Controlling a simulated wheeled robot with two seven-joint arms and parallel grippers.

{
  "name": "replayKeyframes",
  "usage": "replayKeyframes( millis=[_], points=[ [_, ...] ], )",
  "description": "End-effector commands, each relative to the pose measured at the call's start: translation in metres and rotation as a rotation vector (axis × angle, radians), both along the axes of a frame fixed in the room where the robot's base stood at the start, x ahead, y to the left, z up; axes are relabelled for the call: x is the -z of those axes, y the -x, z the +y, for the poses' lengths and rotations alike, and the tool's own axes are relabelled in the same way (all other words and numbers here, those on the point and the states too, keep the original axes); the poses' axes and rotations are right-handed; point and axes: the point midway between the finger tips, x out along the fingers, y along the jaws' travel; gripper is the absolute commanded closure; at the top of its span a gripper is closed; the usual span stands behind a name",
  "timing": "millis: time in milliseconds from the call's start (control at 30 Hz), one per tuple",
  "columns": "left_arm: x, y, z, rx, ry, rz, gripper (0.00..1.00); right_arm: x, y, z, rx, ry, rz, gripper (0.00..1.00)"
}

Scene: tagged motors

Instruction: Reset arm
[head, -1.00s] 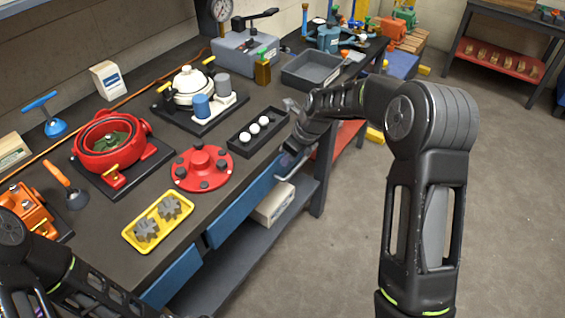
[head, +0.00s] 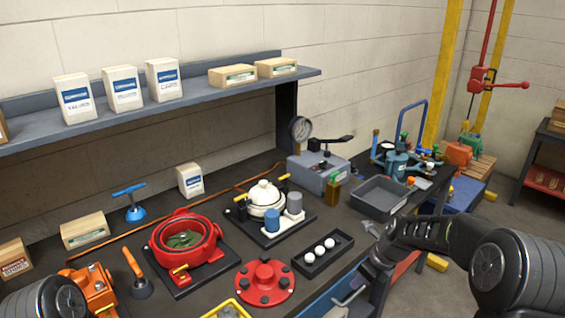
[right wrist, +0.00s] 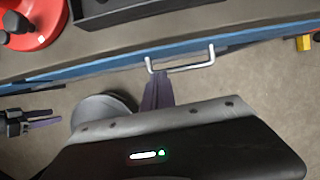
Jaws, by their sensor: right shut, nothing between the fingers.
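My right gripper (head: 368,274) hangs just off the front edge of the workbench (head: 215,290), beside a drawer handle. In the right wrist view its dark fingers (right wrist: 158,92) are together and empty, overlapping the handle (right wrist: 181,62) in the picture. Whether they touch it cannot be told. In the head view only a dark part of my left arm shows at the lower left. What looks like my left gripper (right wrist: 40,119) shows small at the left of the right wrist view.
The bench holds a red pot (head: 187,240), a red flanged disc (head: 264,282), a black tray of white balls (head: 322,269) and a grey bin (head: 366,205). A shelf (head: 205,95) with boxes runs above. Open floor lies right of the bench.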

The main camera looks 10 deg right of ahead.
Motion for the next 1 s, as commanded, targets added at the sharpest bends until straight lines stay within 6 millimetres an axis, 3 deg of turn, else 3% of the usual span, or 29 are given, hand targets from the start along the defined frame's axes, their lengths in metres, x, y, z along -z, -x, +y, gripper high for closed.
replayKeyframes(
  millis=[167,267,400,533,700,800,1000],
  points=[
    [0.0,0.0,0.0,0.0,0.0,0.0,0.43,0.048,0.021,0.024,-0.226,0.06,-0.01,1.0],
    [0.0,0.0,0.0,0.0,0.0,0.0,0.43,0.093,0.049,0.05,-0.475,0.117,-0.034,1.0],
    [0.0,0.0,0.0,0.0,0.0,0.0,0.43,0.16,0.112,0.097,-0.941,0.197,-0.099,1.0],
    [0.0,0.0,0.0,0.0,0.0,0.0,0.43,0.206,0.187,0.142,-1.413,0.251,-0.203,1.0],
    [0.0,0.0,0.0,0.0,0.0,0.0,0.43,0.23,0.274,0.184,-1.911,0.292,-0.373,1.0],
    [0.0,0.0,0.0,0.0,0.0,0.0,0.43,0.232,0.306,0.199,-2.091,0.307,-0.455,1.0],
    [0.0,0.0,0.0,0.0,0.0,0.0,0.43,0.231,0.326,0.207,-2.216,0.325,-0.521,1.0]
  ],
)
